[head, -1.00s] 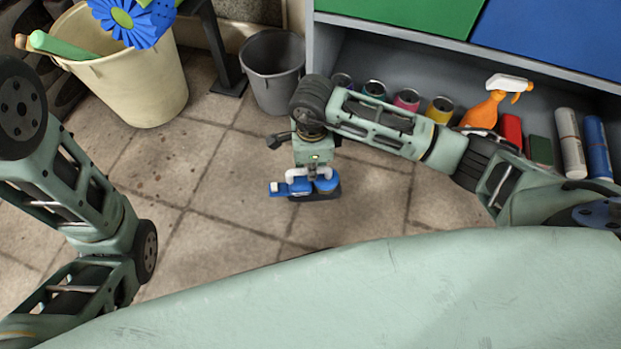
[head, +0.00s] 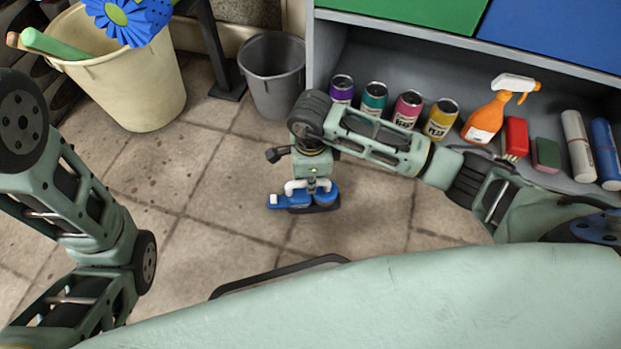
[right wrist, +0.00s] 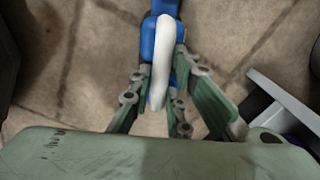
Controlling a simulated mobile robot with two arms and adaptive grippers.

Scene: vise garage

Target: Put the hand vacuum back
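The hand vacuum (head: 290,201) is blue with a white handle and shows a dark part at its lower edge in the head view. My right gripper (head: 308,185) points down at it, with the fingers around the white handle. In the right wrist view, the white handle (right wrist: 160,60) passes between the fingertips (right wrist: 167,75), which close in on both its sides, and the blue body shows behind it. The vacuum appears held over the tiled floor; its exact height is hard to tell. My left arm shows at the left, but its gripper is outside the view.
A grey shelf unit (head: 400,62) holds several cans (head: 408,108), an orange spray bottle (head: 484,122) and rolls (head: 577,146). A grey bin (head: 272,75) and a cream bucket (head: 130,90) stand behind left. Open tiled floor (head: 200,230) lies between.

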